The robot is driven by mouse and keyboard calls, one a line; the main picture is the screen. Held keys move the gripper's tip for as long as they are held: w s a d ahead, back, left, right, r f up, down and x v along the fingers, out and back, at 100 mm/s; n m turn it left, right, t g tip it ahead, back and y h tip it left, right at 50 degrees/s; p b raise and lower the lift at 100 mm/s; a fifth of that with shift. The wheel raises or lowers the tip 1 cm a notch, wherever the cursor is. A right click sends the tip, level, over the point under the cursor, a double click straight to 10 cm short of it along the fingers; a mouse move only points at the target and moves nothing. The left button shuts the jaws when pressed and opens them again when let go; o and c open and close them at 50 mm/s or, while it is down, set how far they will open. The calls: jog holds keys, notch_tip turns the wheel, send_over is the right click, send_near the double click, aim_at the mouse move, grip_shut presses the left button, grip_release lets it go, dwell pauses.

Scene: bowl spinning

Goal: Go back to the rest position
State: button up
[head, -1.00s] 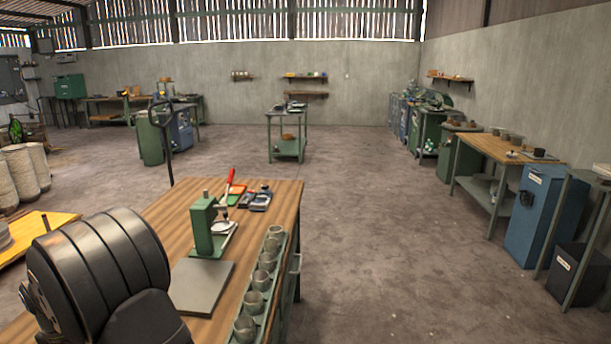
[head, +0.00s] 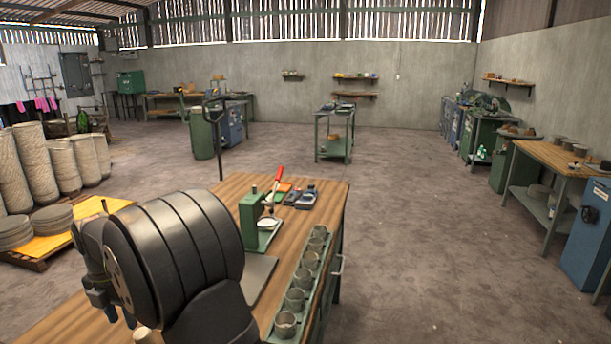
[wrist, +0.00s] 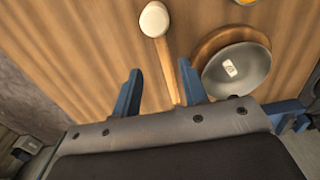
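My gripper (wrist: 160,67) has two blue fingers held wide apart, with nothing clamped between them. In the wrist view, a mallet-like tool (wrist: 154,20) with a pale round head and wooden handle lies on the wooden bench (wrist: 85,50). Its handle runs into the gap between the fingers and appears to lie below them. A grey metal bowl (wrist: 238,85) rests on a round wooden piece (wrist: 205,48) just right of the right finger. In the head view, my dark arm stands over the bench (head: 235,190) at lower left and hides much of it.
A green press (head: 252,218) stands on the bench, with a red-handled tool (head: 276,180) behind it. A green tray (head: 316,290) with several metal cups lines the right edge. Open concrete floor (head: 420,230) lies to the right.

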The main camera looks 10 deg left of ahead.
notch_tip(320, 180, down, 13)
jog(key=shift+d, duration=0.1)
notch_tip(320, 180, up, 11)
jog(key=shift+r, duration=0.1)
jog(key=w+d+m, duration=0.4)
jog(key=w+m, duration=0.3)
jog(key=w, duration=0.6)
jog(key=w+d+f+m, duration=0.1)
jog(key=w+d+m, duration=0.2)
jog(key=d+m, duration=0.2)
jog(key=w+d+f+m, duration=0.1)
jog(key=w+d+m, duration=0.3)
jog(key=d, duration=0.6)
jog(key=w+d+f+m, duration=0.1)
jog(key=w+d+m, duration=0.2)
jog(key=d+m, duration=0.5)
jog(key=shift+w+d, duration=0.2)
jog(key=shift+w, duration=0.15)
jog(key=w+d+f+m, duration=0.1)
jog(key=d+m, duration=0.6)
jog(key=d, duration=0.4)
jog(key=d+f+m, duration=0.4)
jog(key=d+f, duration=0.5)
jog(key=f, duration=0.2)
jog(key=shift+s+d+f, duration=0.15)
jog(key=shift+s+d, duration=0.1)
jog(key=shift+s, duration=0.15)
